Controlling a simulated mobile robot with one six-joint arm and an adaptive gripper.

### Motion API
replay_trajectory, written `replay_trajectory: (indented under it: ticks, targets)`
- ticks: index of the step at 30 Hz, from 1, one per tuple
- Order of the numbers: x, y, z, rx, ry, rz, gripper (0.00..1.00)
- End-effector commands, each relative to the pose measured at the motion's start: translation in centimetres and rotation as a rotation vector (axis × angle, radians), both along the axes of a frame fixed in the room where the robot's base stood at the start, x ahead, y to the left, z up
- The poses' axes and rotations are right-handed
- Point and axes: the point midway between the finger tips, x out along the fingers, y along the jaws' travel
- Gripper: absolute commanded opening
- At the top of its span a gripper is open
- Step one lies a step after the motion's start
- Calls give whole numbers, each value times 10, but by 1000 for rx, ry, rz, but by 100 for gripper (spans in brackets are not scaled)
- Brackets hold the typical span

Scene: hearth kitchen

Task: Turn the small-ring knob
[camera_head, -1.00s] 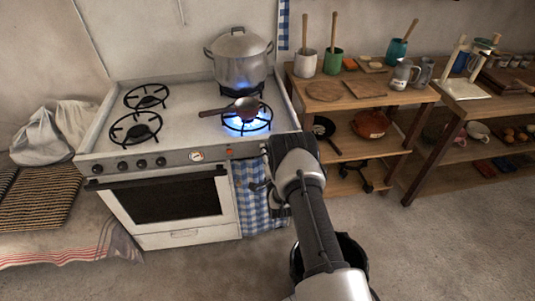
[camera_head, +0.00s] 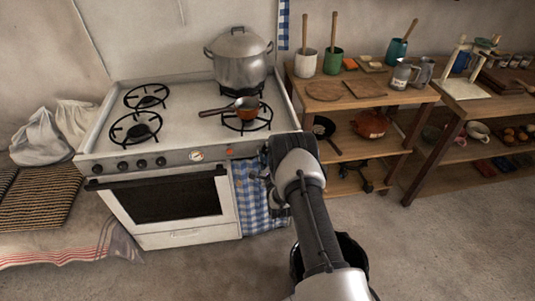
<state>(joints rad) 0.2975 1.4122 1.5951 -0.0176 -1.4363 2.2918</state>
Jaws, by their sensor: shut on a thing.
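The white stove (camera_head: 105,140) stands at left centre with dark knobs (camera_head: 141,163) along the left of its front panel. A small copper pan (camera_head: 246,108) with a dark handle sits on the front right burner (camera_head: 232,124), and no flame shows there. My gripper (camera_head: 268,176) is at the right end of the stove's front panel, by the checked towel. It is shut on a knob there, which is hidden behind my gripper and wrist. I cannot see the knob's angle.
A large lidded pot (camera_head: 238,60) stands on the back right burner. A blue checked towel (camera_head: 250,200) hangs at the stove's front right. A wooden shelf (camera_head: 372,98) with jars and boards stands to the right. The floor in front is clear.

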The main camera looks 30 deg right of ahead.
Motion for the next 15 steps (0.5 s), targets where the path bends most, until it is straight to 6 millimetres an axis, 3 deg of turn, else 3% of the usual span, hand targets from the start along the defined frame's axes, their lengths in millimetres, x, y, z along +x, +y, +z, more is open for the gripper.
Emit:
replay_trajectory:
  ticks: [15]
  targets:
    - [0, 0, 0, 81, -24, 1, 8]
